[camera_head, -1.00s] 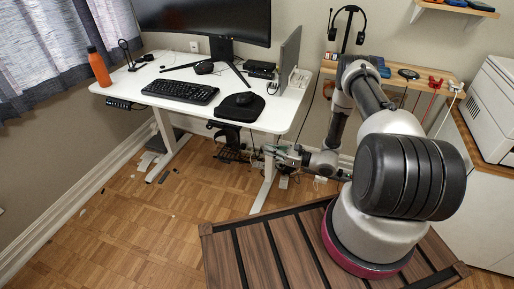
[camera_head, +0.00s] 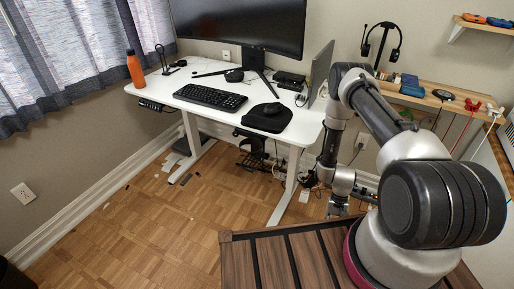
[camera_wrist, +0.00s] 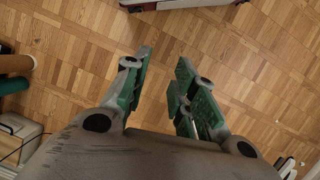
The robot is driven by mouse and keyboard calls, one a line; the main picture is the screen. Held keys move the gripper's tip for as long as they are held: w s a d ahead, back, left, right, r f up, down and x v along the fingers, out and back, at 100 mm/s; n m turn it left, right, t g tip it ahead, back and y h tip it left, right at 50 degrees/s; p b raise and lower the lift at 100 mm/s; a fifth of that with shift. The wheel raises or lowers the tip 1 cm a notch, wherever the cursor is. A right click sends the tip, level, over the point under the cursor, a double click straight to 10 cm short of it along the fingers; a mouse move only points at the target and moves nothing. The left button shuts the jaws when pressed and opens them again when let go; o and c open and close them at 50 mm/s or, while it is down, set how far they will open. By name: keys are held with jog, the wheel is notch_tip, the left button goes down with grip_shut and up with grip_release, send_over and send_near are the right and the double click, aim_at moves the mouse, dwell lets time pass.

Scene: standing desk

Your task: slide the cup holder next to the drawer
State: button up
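I cannot pick out the cup holder or the drawer for certain. A small dark fixture (camera_head: 150,105) sits under the desk's left front edge. A black fixture (camera_head: 250,142) hangs under the desk near its middle; its details are too small to tell. My gripper (camera_head: 338,207) is low, right of the desk's right leg, and points down. In the wrist view my gripper (camera_wrist: 165,58) is open, with its green-padded fingers apart and only bare wood floor showing between them.
The white desk (camera_head: 205,112) carries a monitor (camera_head: 240,25), keyboard (camera_head: 210,97), mouse pad (camera_head: 267,121) and orange bottle (camera_head: 135,70). Its right leg (camera_head: 287,187) stands close to my gripper. Cables lie behind it. A slatted wooden platform (camera_head: 240,262) is in front. The left floor is mostly clear.

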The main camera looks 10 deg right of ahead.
jog(key=w+f+n+t+h, duration=0.1)
jog(key=w+n+t, duration=0.5)
jog(key=w, duration=0.7)
jog(key=n+t+y, duration=0.8)
jog(key=n+y, duration=0.2)
jog(key=y, duration=0.4)
send_near(257, 147)
jog(key=x, duration=1)
jog(key=shift+w+f, duration=0.1)
jog(key=shift+w, duration=0.15)
grip_shut()
